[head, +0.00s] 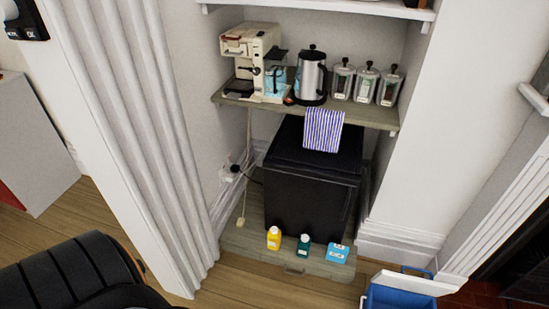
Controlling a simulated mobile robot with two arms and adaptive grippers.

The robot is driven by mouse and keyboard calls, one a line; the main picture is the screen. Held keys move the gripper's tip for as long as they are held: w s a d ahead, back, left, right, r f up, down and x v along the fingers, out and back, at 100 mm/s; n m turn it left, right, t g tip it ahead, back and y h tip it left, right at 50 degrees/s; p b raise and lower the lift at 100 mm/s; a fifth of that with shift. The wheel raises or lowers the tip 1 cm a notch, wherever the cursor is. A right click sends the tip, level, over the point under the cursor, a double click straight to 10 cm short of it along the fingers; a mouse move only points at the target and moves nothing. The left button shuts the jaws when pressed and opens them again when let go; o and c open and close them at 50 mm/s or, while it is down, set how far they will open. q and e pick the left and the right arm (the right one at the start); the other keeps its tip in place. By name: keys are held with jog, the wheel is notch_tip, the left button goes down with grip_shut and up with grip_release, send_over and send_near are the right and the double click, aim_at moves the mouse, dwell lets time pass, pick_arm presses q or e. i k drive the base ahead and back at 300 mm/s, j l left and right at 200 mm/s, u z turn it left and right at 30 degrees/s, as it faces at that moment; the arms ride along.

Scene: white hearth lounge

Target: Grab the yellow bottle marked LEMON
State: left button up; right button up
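A small yellow bottle (273,239) with a pale cap stands upright on a low wooden ledge (250,243) in the head view, in front of a black box-shaped cabinet or fridge. Its label is too small to read. A teal bottle (304,246) with a light cap stands just to its right, apart from it. A blue box (337,253) is further right on the same ledge. Neither of my grippers is in view.
The black cabinet (310,185) stands behind the bottles, under a shelf (368,115) with a coffee machine (256,60), a kettle (311,72) and jars. A striped towel (323,130) hangs there. A blue bin (400,296) is at bottom right. Wooden floor (225,280) lies before the ledge.

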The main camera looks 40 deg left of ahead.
aim_at(273, 236)
jog(key=u, duration=1.2)
jog(key=i, duration=0.05)
